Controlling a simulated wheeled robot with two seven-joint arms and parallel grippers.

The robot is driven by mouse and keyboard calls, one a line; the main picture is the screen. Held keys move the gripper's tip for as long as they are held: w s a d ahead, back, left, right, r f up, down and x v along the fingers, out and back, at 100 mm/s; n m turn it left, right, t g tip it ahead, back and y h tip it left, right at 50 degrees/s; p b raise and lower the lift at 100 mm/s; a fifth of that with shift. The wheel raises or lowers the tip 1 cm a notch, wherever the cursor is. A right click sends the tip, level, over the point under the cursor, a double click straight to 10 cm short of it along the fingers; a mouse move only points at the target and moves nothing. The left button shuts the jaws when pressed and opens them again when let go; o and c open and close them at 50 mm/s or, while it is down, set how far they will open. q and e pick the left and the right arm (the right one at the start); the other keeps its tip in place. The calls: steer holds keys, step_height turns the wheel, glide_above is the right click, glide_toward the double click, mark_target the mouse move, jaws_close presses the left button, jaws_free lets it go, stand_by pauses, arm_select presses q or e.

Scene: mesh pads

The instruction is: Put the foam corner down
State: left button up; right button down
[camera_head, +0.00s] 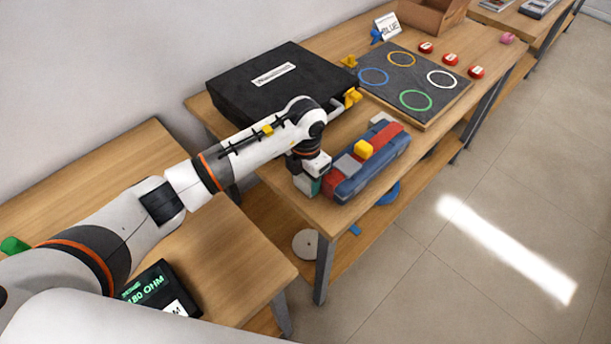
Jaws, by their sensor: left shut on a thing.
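My left gripper (310,180) reaches in from the left, low over the near end of the middle table. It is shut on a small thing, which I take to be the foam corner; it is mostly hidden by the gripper. A small teal-green patch shows at the gripper's tip, but I cannot tell if it belongs to the foam corner. I cannot tell whether the held thing touches the table or the holder. My right gripper is not in view.
A black case (270,88) lies behind the arm, with yellow pieces (352,97) by its right side. A dark board with coloured rings (415,80) lies farther along the table (285,180). Red buttons (450,59) line its right side. A meter (160,290) sits on the nearer table.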

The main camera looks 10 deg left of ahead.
arm_select(q)
steer(key=shift+f, duration=0.25)
steer(key=o, duration=0.9)
steer(key=shift+r, duration=0.15)
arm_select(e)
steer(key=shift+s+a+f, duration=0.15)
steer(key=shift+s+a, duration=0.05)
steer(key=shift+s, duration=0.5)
arm_select(q)
steer(key=shift+r, duration=0.25)
step_height(320, 180, up, 12)
steer(key=shift+f+b, duration=0.1)
steer(key=shift+b, duration=1.05)
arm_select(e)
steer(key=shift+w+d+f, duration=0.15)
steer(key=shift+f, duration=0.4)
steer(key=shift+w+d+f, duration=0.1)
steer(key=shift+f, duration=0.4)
